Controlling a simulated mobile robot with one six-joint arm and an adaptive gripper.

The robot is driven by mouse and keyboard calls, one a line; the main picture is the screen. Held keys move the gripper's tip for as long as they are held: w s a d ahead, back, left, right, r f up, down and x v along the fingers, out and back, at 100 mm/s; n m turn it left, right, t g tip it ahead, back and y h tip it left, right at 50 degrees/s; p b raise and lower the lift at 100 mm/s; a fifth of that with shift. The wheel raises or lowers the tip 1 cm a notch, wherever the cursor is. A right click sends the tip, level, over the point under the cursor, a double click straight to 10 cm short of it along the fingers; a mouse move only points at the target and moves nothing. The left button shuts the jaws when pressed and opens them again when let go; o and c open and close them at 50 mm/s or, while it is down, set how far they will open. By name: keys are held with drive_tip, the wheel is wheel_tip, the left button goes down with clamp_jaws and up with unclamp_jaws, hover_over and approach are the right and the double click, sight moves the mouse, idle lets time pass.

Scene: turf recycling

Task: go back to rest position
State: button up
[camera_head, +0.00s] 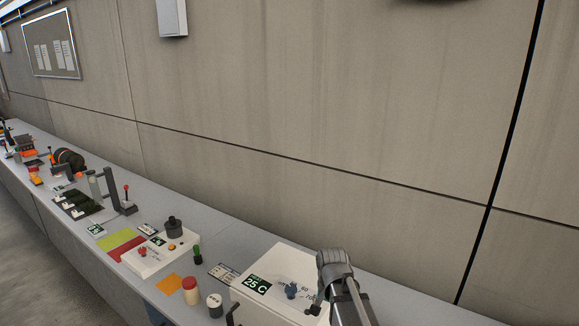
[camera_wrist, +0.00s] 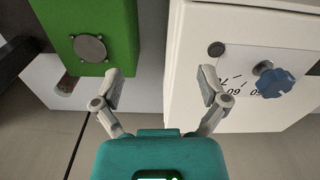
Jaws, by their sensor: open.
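My gripper (camera_wrist: 160,80) is open and empty in the wrist view, its two grey fingers spread apart. Its right fingertip overlaps the left part of a white box with a blue knob (camera_wrist: 278,83) on a dial plate. Its left fingertip lies near the lower edge of a green box (camera_wrist: 108,30) with a round grey disc; whether either finger touches anything cannot be told. In the head view my grey arm reaches over the right side of a white box (camera_head: 260,308) with a "25 C" display and a blue knob (camera_head: 291,290). My fingertips are not clear there.
A long grey bench (camera_head: 225,250) runs along a panelled wall (camera_head: 330,100). Bare bench shows right of my arm.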

drive_tip(key=s+d+f+n+b, duration=0.1)
drive_tip(key=s+f+b, duration=0.1)
drive_tip(key=s, duration=0.1)
drive_tip(key=s+d+f+n+b, duration=0.2)
drive_tip(key=f, duration=0.1)
drive_tip(key=s+d+f+n+b, duration=0.2)
drive_tip(key=s+f+b, duration=0.1)
drive_tip(key=shift+s+d+f, duration=0.1)
drive_tip(key=shift+s+d, duration=0.05)
drive_tip(key=shift+s, duration=0.2)
drive_tip(key=shift+s+d+f+n+b, duration=0.2)
drive_tip(key=shift+s+d+n+b, duration=0.1)
drive_tip(key=shift+s+n, duration=0.1)
idle(0.5)
